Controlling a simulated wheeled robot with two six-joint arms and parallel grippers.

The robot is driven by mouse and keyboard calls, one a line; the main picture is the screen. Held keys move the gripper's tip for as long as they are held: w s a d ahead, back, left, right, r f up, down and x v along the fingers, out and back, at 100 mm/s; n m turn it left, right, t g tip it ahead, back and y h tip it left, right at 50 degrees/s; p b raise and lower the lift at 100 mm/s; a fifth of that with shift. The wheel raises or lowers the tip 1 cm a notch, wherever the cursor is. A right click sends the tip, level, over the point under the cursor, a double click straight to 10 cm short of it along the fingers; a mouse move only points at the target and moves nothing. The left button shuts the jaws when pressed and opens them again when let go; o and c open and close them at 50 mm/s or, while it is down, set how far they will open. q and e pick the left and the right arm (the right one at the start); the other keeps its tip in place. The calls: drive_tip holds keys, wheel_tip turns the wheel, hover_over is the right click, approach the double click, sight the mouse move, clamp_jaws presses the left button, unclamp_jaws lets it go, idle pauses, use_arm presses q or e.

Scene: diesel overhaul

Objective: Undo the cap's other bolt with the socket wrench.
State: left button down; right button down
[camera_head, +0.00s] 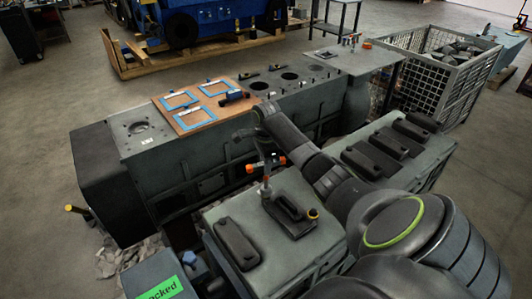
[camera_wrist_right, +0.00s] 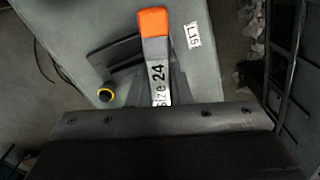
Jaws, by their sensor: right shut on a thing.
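A dark cap (camera_head: 285,212) sits on top of the near grey engine block (camera_head: 228,208). A round yellow-ringed piece, perhaps a bolt head, (camera_head: 313,214) stands at its right end and also shows in the right wrist view (camera_wrist_right: 106,95). The socket wrench (camera_head: 266,163) has orange ends, and its shaft points down at the cap's far end. Whether the socket sits on a bolt there, I cannot tell. The wrist view shows the wrench's orange end and "Size 24" label (camera_wrist_right: 157,85). My left gripper is not in view.
A dark cover (camera_head: 237,243) lies left of the cap, and several more (camera_head: 390,145) lie on the block to the right. Behind stands a long engine block (camera_head: 150,137) with a brown board (camera_head: 195,118) and blue frames. A wire crate (camera_head: 430,85) stands back right.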

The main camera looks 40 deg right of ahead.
drive_tip(key=shift+r, duration=0.2)
drive_tip(key=shift+r, duration=1.6)
drive_tip(key=shift+r, duration=3.05)
drive_tip(key=shift+f, duration=0.15)
